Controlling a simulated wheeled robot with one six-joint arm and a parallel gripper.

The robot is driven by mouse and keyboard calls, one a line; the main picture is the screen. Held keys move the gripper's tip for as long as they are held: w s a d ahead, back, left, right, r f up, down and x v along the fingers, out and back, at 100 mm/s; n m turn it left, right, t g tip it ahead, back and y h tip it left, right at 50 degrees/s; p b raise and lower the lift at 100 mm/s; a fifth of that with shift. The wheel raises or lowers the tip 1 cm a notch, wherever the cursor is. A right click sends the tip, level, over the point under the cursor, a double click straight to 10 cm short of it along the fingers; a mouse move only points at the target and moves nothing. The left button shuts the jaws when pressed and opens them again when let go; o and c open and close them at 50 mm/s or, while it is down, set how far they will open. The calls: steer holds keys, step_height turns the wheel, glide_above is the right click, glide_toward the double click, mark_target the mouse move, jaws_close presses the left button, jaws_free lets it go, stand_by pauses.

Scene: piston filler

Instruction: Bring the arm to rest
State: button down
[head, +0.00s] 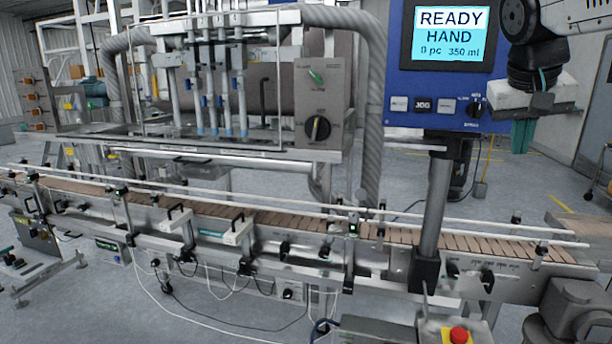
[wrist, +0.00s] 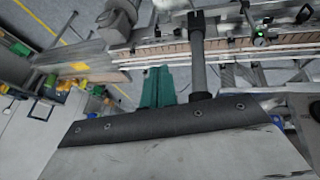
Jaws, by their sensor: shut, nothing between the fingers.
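My gripper (head: 523,138) hangs at the upper right of the head view, with its green fingers pointing down. It is to the right of the blue control panel (head: 440,105) and above the height of the conveyor. In the wrist view my gripper (wrist: 157,86) shows its green fingers close together, with nothing held between them. The panel's screen (head: 449,37) reads READY, HAND, 0 pc, 350 ml. My arm is partly cut off by the right edge of the head view.
The conveyor (head: 455,242) with side rails runs across the middle and carries no bottles in view. A grey post (head: 434,200) holds the panel. The filler's steel frame (head: 200,150) stands behind. A red stop button (head: 459,335) is at the bottom. Open floor (head: 545,180) lies behind the conveyor.

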steer(key=s+a+f+n+g+y, duration=0.1)
steer(key=s+a+f, duration=0.4)
steer(key=s+f, duration=0.5)
steer(key=s+a+f+n+g+y, duration=0.1)
steer(key=s+a+f, duration=0.4)
steer(key=s+f, duration=0.5)
steer(key=s+n+y, duration=0.1)
steer(key=s, duration=0.2)
steer(key=shift+s+f+y, duration=0.15)
steer(key=shift+s+y, duration=0.15)
steer(key=shift+s, duration=0.1)
